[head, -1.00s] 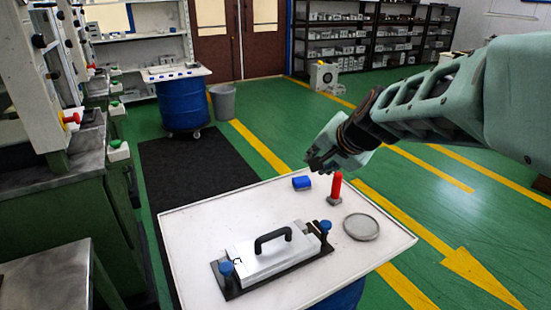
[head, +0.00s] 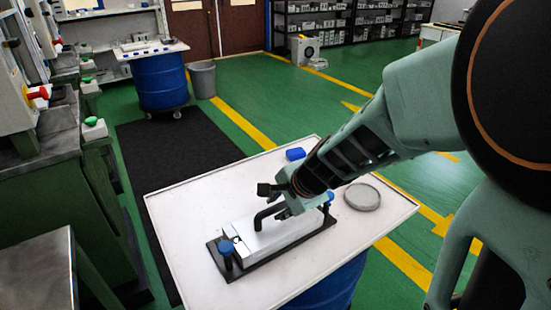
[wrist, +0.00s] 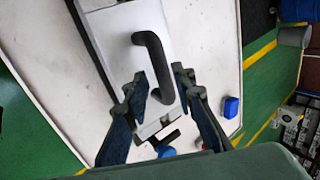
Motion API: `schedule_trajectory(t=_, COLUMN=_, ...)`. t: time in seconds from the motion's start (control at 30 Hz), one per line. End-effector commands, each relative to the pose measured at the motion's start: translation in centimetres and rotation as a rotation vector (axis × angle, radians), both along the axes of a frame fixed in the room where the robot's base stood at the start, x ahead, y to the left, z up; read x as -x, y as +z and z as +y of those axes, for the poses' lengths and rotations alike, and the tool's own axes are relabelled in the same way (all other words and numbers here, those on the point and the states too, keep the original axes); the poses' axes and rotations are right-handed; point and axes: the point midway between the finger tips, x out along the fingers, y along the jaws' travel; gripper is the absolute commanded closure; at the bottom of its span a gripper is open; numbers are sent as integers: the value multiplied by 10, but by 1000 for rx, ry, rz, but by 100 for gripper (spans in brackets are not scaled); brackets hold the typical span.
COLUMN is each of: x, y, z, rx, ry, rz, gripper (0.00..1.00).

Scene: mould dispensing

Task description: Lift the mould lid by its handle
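The mould lid (head: 275,238) is a silver block on a black base (head: 237,270) on the white-topped table. Its black arched handle (head: 258,222) stands on top, partly hidden by my gripper in the head view. My gripper (head: 270,197) is over the handle's far end. In the wrist view the handle (wrist: 152,58) runs down between the two fingertips, and my gripper (wrist: 162,78) is open, with gaps beside the bar. The lid (wrist: 120,32) sits flat on its base. Blue knobs stand at the base's two ends, the near one (head: 226,249) in clear view.
A round grey dish (head: 362,197) lies right of the mould. A blue block (head: 295,154) lies at the table's far edge, also in the wrist view (wrist: 230,106). The table's left part is bare. A green machine (head: 50,200) stands at the left.

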Motion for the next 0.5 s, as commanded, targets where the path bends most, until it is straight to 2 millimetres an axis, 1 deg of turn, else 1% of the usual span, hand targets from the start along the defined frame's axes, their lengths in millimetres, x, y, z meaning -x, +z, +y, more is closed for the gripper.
schedule_trajectory(t=0.13, x=-7, y=-12, z=2, rx=-1, ry=0, rz=2, gripper=76)
schedule_trajectory(t=0.3, x=-22, y=-34, z=3, rx=0, ry=1, rz=3, gripper=76)
schedule_trajectory(t=0.4, x=-28, y=-42, z=8, rx=0, ry=1, rz=0, gripper=76)
schedule_trajectory(t=0.5, x=-30, y=-45, z=9, rx=0, ry=2, rz=-1, gripper=76)
